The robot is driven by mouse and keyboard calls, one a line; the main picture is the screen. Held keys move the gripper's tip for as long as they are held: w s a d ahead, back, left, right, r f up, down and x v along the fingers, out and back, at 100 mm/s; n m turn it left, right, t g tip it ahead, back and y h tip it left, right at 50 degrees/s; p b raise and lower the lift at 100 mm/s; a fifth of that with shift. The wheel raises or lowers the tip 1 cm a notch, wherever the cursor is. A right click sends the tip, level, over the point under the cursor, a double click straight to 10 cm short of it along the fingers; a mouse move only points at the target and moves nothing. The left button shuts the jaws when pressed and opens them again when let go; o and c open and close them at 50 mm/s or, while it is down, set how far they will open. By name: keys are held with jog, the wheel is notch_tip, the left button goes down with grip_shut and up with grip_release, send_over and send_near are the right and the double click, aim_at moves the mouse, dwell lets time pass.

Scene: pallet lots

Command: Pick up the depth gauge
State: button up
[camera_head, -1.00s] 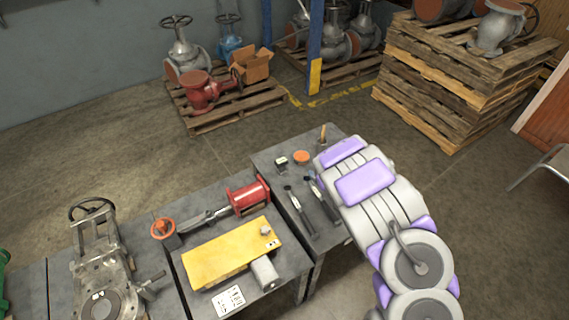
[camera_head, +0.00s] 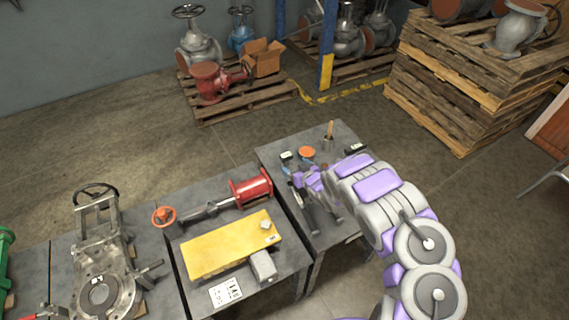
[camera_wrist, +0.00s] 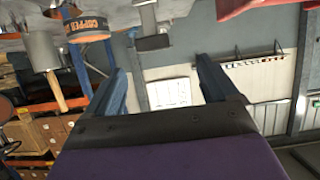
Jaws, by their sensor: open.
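A small grey instrument with a dark display box (camera_head: 287,156), which looks like the depth gauge, is on the grey table, left of an orange-topped roll (camera_head: 306,153). In the wrist view, the picture is upside down, and the likely gauge (camera_wrist: 152,42) shows as a metal piece with a dark box beyond the fingertips. My gripper (camera_head: 298,168) is on the near side of it, apparently just above the table, with the jaws spread. In the wrist view my gripper (camera_wrist: 160,68) is open and nothing is held. The fingers hide part of the tabletop.
Another small dark device (camera_head: 355,148) is to the right. Two long dark tools (camera_head: 305,210) lie in front, partly under my arm. A yellow block (camera_head: 230,245) occupies the adjoining table.

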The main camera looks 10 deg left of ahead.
aim_at(287, 156)
jog(key=b+x, duration=0.1)
jog(key=x, duration=0.3)
jog(key=shift+w+f, duration=0.1)
jog(key=shift+w, duration=0.15)
jog(key=shift+w+a+f, duration=0.15)
jog(key=shift+w+a, duration=0.2)
jog(key=shift+a, duration=0.2)
jog(key=shift+w+d+f+b, duration=0.1)
jog(key=shift+w+f+b, duration=0.05)
jog(key=shift+w+b, duration=0.3)
jog(key=shift+w+d+f+b, duration=0.1)
jog(key=shift+w+b, duration=0.25)
jog(key=shift+w, duration=0.15)
jog(key=shift+w+a, duration=0.1)
jog(key=shift+w, duration=0.3)
jog(key=shift+w+a+f+b, duration=0.25)
jog(key=shift+w+a, duration=0.2)
jog(key=shift+a, duration=0.05)
jog(key=shift+w+a+f+b, duration=0.25)
jog(key=shift+w+a, duration=0.15)
jog(key=shift+a, duration=0.1)
jog(key=shift+d, duration=0.15)
